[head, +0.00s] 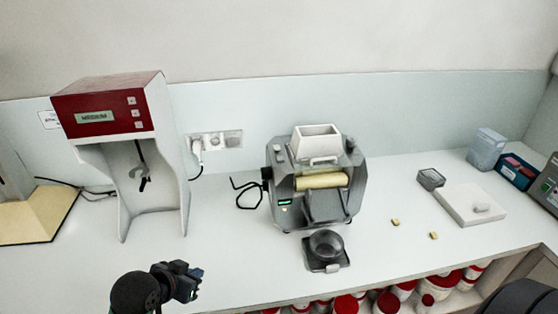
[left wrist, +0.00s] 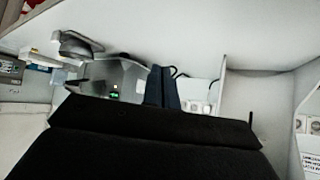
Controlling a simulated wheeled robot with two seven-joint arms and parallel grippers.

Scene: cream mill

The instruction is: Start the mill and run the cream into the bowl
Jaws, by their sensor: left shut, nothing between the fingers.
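The grey mill (head: 350,207) stands on the counter, with a white hopper (head: 317,140) on top and a pale cream-coloured roller (head: 322,181) across its front. A small green display (head: 284,202) is lit at its lower left; it also shows in the left wrist view (left wrist: 114,87). A grey bowl (head: 326,243) stands on a small dark base just in front of the mill's chute; its contents are unclear. My left gripper (head: 196,278) is shut and empty, left of the bowl and apart from the mill. Its fingers (left wrist: 162,88) show in the left wrist view. My right gripper is out of view.
A red and white mixer-like machine (head: 100,108) stands at the left. A wall socket (head: 214,140) and a black cable are between it and the mill. A white slab (head: 468,205), small grey container (head: 431,179) and two yellowish bits are at the right. Red-lidded tubs sit below the counter.

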